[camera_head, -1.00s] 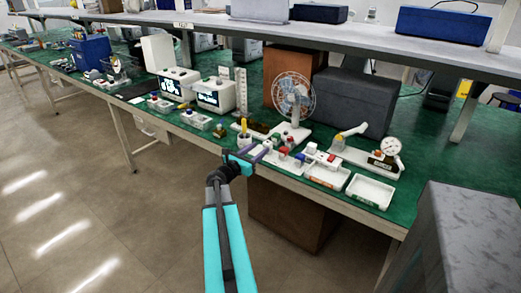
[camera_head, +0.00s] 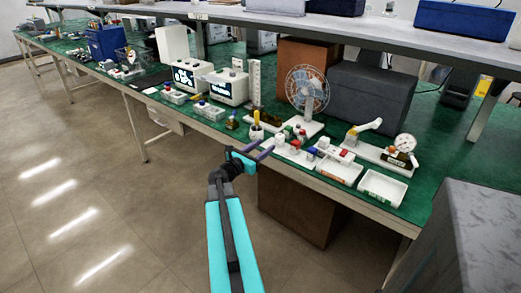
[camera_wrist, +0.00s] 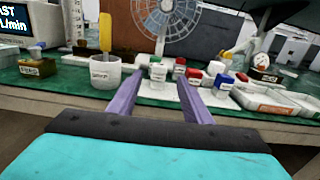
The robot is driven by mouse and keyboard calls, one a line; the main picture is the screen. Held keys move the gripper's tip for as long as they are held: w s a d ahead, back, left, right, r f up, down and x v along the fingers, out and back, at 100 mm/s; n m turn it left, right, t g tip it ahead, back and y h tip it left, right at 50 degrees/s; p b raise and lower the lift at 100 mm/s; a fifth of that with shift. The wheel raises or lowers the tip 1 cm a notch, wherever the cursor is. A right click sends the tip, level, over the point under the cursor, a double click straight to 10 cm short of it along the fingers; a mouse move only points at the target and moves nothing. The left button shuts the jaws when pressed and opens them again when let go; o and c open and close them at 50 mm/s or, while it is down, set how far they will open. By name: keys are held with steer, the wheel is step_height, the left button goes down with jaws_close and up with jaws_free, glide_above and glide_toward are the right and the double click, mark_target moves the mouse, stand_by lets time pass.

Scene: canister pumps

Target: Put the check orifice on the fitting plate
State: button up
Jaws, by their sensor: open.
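My gripper (camera_head: 265,151) is open and empty at the bench's front edge, its two purple fingers pointing toward a group of small capped parts. In the wrist view, a green-topped white part (camera_wrist: 158,72) stands between and beyond the fingertips. Red-topped parts (camera_wrist: 193,79), a white one (camera_wrist: 215,69) and a blue-topped one (camera_wrist: 223,85) stand to the right. Their labels are too small to read, so I cannot tell which is the check orifice. A low white plate (camera_wrist: 165,92) lies under some parts; I cannot confirm it is the fitting plate.
A white cup (camera_wrist: 105,75) with a yellow-handled tool stands left of the fingers. Two white trays (camera_head: 382,188) lie right. A fan (camera_head: 307,90) and a gauge unit (camera_head: 404,146) stand behind. A grey block (camera_head: 470,220) is at lower right. The shelf (camera_head: 330,30) overhangs the bench.

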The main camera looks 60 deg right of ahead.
steer(key=w+a+f+m+t+y, duration=0.1)
steer(key=w+a+f+m+y, duration=0.3)
steer(key=a+f, duration=0.85)
steer(key=w+a+f+m+t+y, duration=0.1)
steer(key=w+a+f+m+y, duration=0.15)
steer(key=w+a+f, duration=0.7)
steer(key=s+a+f+m+y, duration=0.2)
steer(key=s+a+f, duration=0.1)
steer(key=a+f, duration=0.55)
steer(key=s+a+f+m+y, duration=0.1)
steer(key=s+a+f+y, duration=0.3)
steer(key=a, duration=0.8)
steer(key=s+a+f+m+y, duration=0.1)
steer(key=s+a+f+m, duration=0.1)
steer(key=a+f, duration=0.7)
steer(key=s+a+f+m+g+y, duration=0.1)
steer(key=s+a, duration=0.3)
steer(key=a, duration=0.5)
steer(key=s+a+f+m+g+y, duration=0.1)
steer(key=s+a+m+y, duration=0.1)
steer(key=a, duration=0.7)
steer(key=s+y, duration=0.1)
steer(key=s, duration=0.1)
steer(key=shift+s+f+m+g, duration=0.3)
steer(key=shift+f+m+g, duration=0.05)
steer(key=shift+g, duration=0.05)
steer(key=shift+r, duration=0.15)
steer(key=shift+r+p, duration=0.2)
steer(key=shift+p, duration=0.1)
